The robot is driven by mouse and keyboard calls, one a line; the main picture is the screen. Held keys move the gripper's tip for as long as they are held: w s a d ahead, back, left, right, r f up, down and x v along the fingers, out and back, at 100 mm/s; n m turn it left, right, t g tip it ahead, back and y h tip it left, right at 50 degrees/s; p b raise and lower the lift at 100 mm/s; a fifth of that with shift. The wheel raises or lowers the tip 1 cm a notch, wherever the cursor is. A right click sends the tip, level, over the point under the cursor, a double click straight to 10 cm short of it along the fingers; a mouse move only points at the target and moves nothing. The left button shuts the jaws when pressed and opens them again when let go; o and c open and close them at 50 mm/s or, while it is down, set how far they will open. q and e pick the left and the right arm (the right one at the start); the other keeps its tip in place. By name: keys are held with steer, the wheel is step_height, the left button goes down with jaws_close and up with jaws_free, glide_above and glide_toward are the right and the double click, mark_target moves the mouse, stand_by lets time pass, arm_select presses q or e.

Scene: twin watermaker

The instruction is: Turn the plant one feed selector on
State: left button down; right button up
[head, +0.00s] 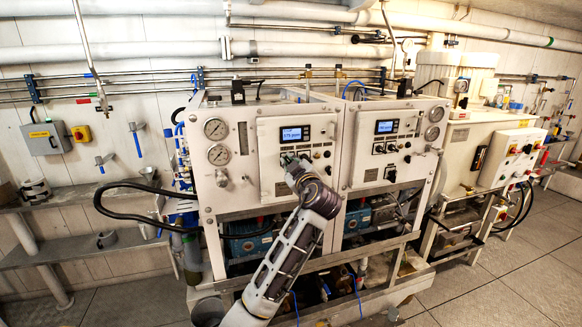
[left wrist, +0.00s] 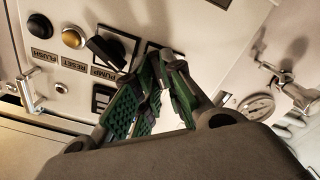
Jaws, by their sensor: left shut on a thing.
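My left gripper (head: 289,161) is at the front of the left control panel (head: 268,182), just below its blue-lit display (head: 292,134). In the left wrist view its green-padded fingers (left wrist: 160,78) are shut on a dark selector knob, mostly hidden between them. The held knob's label is covered, so I cannot read its name or position. Beside it is a black selector (left wrist: 106,51) over the label PUMP, its handle tilted. My right gripper is not in view.
An amber button (left wrist: 73,38) labelled RESET and a black button (left wrist: 39,26) labelled FLUSH are close by. A similar panel (head: 385,150) stands to the right. Gauges (head: 215,129) are on the left, and a black hose (head: 130,184) loops out there.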

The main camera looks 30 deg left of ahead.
arm_select(q)
steer(key=m, duration=0.7)
steer(key=shift+f+p, duration=0.1)
steer(key=shift+p, duration=0.25)
steer(key=shift+m, duration=0.4)
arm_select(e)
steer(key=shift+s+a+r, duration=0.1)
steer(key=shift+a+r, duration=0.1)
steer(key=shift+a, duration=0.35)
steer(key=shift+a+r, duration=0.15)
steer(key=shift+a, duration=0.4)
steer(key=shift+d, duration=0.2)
arm_select(q)
steer(key=c, duration=1.6)
jaws_free()
steer(key=shift+o, duration=0.4)
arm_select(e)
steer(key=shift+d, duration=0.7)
arm_select(q)
steer(key=shift+d, duration=0.1)
steer(key=v, duration=1.1)
steer(key=shift+s+d, duration=0.3)
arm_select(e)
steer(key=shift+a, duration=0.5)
